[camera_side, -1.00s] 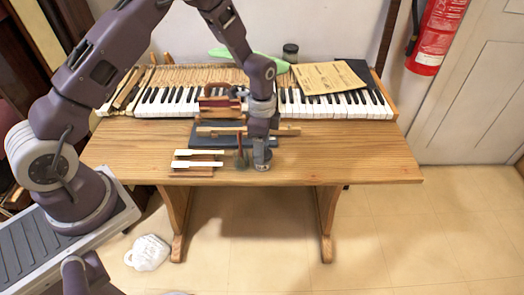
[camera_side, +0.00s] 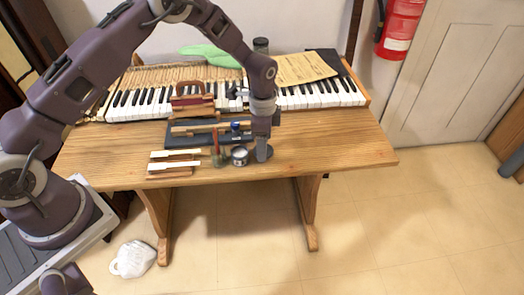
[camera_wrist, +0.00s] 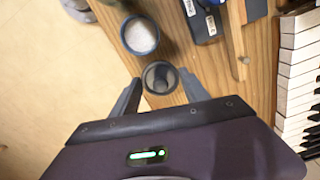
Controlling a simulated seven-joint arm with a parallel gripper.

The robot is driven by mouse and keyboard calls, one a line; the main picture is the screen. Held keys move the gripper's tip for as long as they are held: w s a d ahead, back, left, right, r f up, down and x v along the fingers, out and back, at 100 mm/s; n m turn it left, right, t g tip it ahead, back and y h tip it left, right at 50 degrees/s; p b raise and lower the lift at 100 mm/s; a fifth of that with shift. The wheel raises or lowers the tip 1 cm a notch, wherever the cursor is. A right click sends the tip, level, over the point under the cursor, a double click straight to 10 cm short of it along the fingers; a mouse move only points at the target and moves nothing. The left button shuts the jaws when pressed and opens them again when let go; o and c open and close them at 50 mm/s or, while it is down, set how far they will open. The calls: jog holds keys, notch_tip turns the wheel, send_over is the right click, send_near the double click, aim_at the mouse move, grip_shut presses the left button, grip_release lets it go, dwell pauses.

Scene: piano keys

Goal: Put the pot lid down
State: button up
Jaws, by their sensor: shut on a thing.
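The pot lid (camera_wrist: 160,77) is a small round dark disc with a paler inside, low over the table's front part. My gripper (camera_wrist: 158,76) is shut on it, with one finger on each side. In the side view my gripper (camera_side: 262,158) points straight down, and the lid's dark rim (camera_side: 269,153) shows around the fingertips. I cannot tell whether the lid touches the table. The pot (camera_side: 239,156) stands open just left of the lid. In the wrist view the pot (camera_wrist: 140,36) shows a white filling and stands apart from the lid.
The wooden table (camera_side: 340,150) has bare room to the right. Key pieces (camera_side: 174,166) lie left of the pot. A dark tray (camera_side: 187,138) with tools lies behind. The piano keyboard (camera_side: 322,101) runs along the back, with a paper sheet (camera_side: 303,68) on it.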

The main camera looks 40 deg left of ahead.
jog(key=shift+f, duration=1.45)
jog(key=o, duration=1.3)
jog(key=shift+f, duration=0.1)
